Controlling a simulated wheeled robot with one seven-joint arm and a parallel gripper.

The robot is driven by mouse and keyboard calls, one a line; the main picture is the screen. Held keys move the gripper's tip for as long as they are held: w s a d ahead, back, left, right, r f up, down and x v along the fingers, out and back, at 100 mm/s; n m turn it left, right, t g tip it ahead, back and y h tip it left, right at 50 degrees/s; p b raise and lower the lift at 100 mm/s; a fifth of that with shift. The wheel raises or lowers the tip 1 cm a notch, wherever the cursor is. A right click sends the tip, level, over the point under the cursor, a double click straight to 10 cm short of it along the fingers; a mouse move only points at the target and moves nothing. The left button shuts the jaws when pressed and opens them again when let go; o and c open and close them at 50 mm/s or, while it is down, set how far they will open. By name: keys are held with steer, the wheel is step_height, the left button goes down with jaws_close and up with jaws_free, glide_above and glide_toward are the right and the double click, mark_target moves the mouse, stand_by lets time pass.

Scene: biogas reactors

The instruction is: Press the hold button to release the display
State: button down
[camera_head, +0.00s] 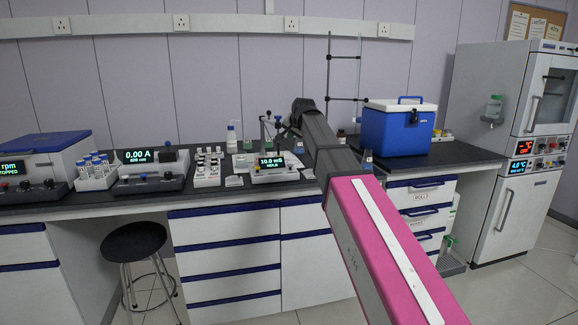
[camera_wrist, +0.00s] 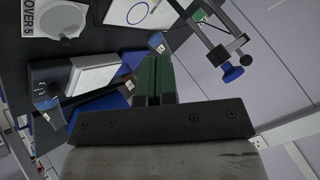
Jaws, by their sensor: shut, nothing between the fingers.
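The conductivity meter (camera_head: 284,176) stands on the bench in the head view, left of my arm. Its lit display (camera_head: 271,162) reads 10.0 mS with HOLD under it. Small controls show along its front, but I cannot tell which is the hold button. My gripper (camera_wrist: 153,82) shows in the wrist view with its dark green fingers together and nothing between them. In the head view I cannot make out my fingers near the dark end of my arm. In the wrist view I cannot identify the meter for certain, and I see no touch on a button.
A stand with a blue knob (camera_wrist: 231,73) is right of my fingers in the wrist view. A grey-and-white device (camera_wrist: 92,76) lies left. On the bench are a blue cooler (camera_head: 392,130), vial racks (camera_head: 208,172) and a 0.00 A instrument (camera_head: 150,182). A stool (camera_head: 134,240) stands in front.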

steer(key=shift+f, duration=4.4)
steer(key=shift+f, duration=0.2)
steer(key=shift+f, duration=0.25)
steer(key=shift+f, duration=0.85)
steer(key=shift+r, duration=1.3)
steer(key=shift+r, duration=0.1)
steer(key=shift+r, duration=2.4)
